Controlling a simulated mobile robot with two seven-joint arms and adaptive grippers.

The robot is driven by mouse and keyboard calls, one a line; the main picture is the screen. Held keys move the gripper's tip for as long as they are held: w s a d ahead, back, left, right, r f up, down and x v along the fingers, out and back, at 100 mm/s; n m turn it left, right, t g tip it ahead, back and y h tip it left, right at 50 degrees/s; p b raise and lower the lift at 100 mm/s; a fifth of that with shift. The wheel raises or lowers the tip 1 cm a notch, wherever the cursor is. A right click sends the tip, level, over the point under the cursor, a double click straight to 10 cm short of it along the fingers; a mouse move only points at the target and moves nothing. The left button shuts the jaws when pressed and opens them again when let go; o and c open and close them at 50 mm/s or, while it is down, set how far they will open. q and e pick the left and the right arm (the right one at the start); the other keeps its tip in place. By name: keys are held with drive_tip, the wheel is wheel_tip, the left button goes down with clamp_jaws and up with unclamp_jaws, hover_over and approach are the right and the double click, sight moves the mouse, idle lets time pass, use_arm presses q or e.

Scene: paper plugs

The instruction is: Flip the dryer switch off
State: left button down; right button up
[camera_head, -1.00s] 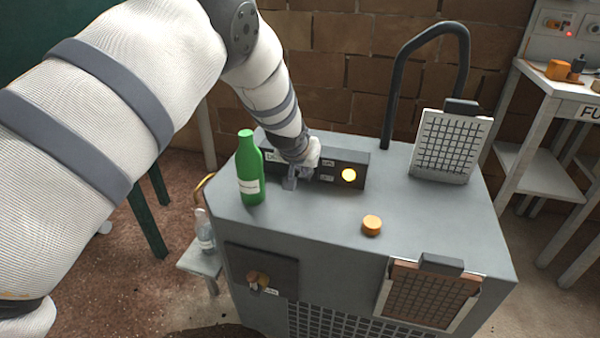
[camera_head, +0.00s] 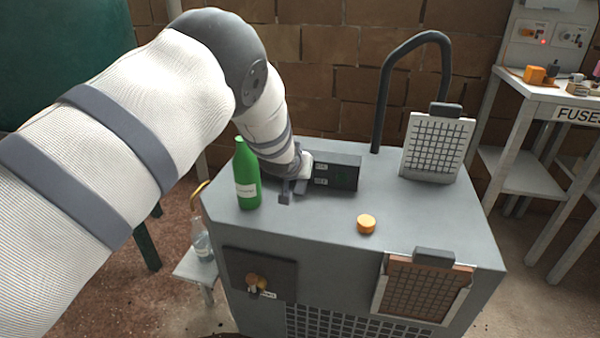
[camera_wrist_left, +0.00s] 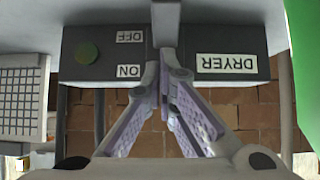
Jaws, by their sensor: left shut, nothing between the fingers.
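The dryer box (camera_head: 345,174) is a dark box on the grey machine top. In the left wrist view it shows upside down, with a DRYER label (camera_wrist_left: 226,63), an ON label (camera_wrist_left: 130,71) and an OFF label (camera_wrist_left: 130,36). A grey bar (camera_wrist_left: 167,18), seemingly the switch lever, sits on the OFF side. The box's round lamp (camera_wrist_left: 87,52) is dull green and unlit. My left gripper (camera_wrist_left: 168,62) is shut and empty, its tips at the bar's base; I cannot tell whether they touch it. My right gripper is not in view.
A green bottle (camera_head: 246,175) stands close beside my left gripper. A gridded panel (camera_head: 436,147) and a black bent pipe (camera_head: 381,105) stand at the back right.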

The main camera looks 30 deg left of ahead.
use_arm(q)
drive_tip(key=shift+f, duration=0.1)
drive_tip(key=s+f+p+v, duration=0.1)
drive_tip(key=p+v, duration=0.3)
drive_tip(key=v, duration=0.9)
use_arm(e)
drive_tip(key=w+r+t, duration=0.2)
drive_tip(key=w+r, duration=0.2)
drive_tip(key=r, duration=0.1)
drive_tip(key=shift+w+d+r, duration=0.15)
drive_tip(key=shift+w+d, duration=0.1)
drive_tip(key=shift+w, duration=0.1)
use_arm(q)
drive_tip(key=shift+s+d+f, duration=0.1)
drive_tip(key=shift+f, duration=0.05)
drive_tip(key=s+d+f+m+g+h, duration=0.15)
drive_tip(key=s+f+g, duration=0.35)
drive_tip(key=s+f, duration=1.4)
drive_tip(key=s+d+f+g, duration=0.1)
drive_tip(key=s+d+g, duration=0.1)
drive_tip(key=s, duration=1.3)
drive_tip(key=s+d+f+g, duration=0.2)
drive_tip(key=s+g, duration=0.3)
drive_tip(key=s, duration=1)
drive_tip(key=shift+d+m+h, duration=0.45)
drive_tip(key=shift+d, duration=0.2)
